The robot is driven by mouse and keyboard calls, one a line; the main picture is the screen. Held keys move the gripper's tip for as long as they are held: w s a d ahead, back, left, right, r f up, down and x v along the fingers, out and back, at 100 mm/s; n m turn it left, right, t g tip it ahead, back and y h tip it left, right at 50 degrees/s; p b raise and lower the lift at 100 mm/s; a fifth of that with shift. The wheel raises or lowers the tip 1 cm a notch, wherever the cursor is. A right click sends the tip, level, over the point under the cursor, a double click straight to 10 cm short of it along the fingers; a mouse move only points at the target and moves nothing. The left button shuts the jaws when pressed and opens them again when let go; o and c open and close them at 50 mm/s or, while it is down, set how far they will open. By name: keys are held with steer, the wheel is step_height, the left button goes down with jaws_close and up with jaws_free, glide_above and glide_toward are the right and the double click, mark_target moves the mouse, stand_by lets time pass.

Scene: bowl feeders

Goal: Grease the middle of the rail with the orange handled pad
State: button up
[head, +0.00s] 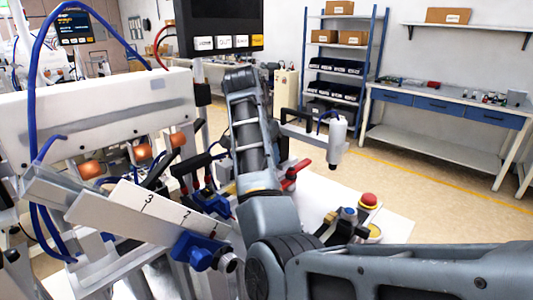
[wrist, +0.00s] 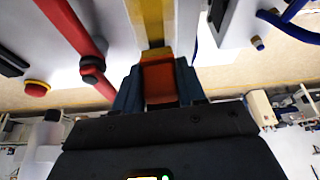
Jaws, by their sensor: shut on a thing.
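My gripper (wrist: 160,80) is shut on the orange handle (wrist: 158,82) in the wrist view, with a dark finger on each side. A pale yellow strip (wrist: 152,20) lies beyond the handle. I cannot tell whether it is part of the pad or a surface behind it, and I see no clear pad face. In the head view my arm crosses the middle and hides the gripper and the pad. A pale sloping bar marked with numbers (head: 150,212) is at the lower left; I cannot tell whether it is the rail.
A red lever (head: 293,174) and a red push button (head: 368,201) are by the white tabletop (head: 398,226). A white bottle (head: 337,142) hangs from a bracket. Blue hoses (head: 33,100) loop at the left. Open floor lies before the shelf (head: 345,70) and bench (head: 448,105).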

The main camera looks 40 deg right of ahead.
steer(key=shift+f+b, duration=0.35)
steer(key=shift+f, duration=0.65)
steer(key=shift+a, duration=0.1)
steer(key=shift+a+r+p, duration=0.1)
steer(key=shift+a+p, duration=0.2)
steer(key=shift+a, duration=0.25)
steer(key=shift+s+a+p, duration=0.1)
steer(key=shift+a+p, duration=0.25)
steer(key=shift+a, duration=0.95)
steer(key=shift+d+f, duration=0.2)
steer(key=shift+d, duration=1.75)
steer(key=shift+r, duration=0.15)
steer(key=shift+r, duration=2.95)
